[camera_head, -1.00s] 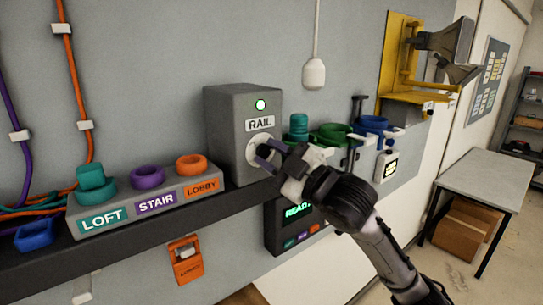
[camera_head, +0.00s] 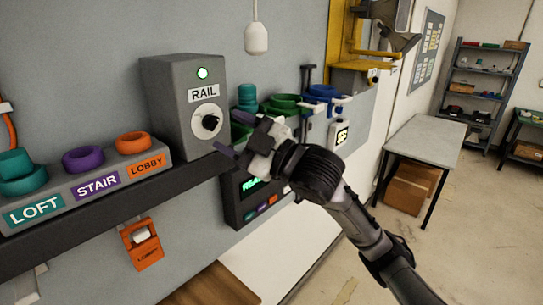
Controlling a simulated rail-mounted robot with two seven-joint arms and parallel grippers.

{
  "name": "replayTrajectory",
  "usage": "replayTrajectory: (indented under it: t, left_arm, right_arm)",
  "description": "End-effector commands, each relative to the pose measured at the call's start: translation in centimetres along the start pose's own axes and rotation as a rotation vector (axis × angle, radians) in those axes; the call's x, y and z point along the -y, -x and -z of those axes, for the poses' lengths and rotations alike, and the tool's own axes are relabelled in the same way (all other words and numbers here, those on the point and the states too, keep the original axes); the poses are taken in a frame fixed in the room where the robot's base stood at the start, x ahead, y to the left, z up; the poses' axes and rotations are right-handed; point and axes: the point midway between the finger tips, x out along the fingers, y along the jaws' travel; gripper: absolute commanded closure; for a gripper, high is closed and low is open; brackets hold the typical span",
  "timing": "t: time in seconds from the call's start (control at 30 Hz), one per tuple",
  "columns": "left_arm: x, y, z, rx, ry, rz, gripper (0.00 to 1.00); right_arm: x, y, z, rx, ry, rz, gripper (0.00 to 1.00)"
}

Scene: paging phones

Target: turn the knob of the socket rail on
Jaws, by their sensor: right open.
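The grey RAIL box (camera_head: 172,98) stands on the dark shelf on the wall, left of centre. A green lamp (camera_head: 202,73) glows near its top. Its round black knob (camera_head: 207,123) sits on a white dial on the front face, fully visible. My right gripper (camera_head: 233,134) is open and empty, just to the right of the knob and apart from it. Its two purple-grey fingers point left toward the box. My left gripper is not in view.
A sloped panel (camera_head: 60,201) with LOFT, STAIR and LOBBY labels and coloured rings stands left of the box. Green and blue rings (camera_head: 284,103) sit on the right. A dark display (camera_head: 236,206) hangs below the shelf.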

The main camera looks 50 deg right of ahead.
Motion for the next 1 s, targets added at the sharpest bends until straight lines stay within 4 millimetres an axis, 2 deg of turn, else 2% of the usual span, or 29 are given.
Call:
replayTrajectory:
  t: [0.03, 0.2, 0.4, 0.7, 1.0]
  left_arm:
    - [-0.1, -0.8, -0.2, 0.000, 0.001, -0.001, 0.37]
    - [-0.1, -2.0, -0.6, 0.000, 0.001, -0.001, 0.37]
    - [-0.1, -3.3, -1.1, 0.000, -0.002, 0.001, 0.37]
    - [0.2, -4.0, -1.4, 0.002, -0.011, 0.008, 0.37]
    - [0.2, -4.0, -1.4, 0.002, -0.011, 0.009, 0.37]
  right_arm:
    - [0.3, 1.3, -0.4, 0.002, 0.005, -0.001, 0.43]
    - [0.4, 4.8, -0.4, 0.002, 0.006, 0.001, 0.43]
    - [0.3, 8.1, -0.3, 0.002, 0.004, 0.001, 0.43]
    - [0.1, 10.1, -0.1, 0.001, 0.000, -0.001, 0.43]
    - [0.0, 10.3, 0.0, 0.001, 0.000, 0.000, 0.43]
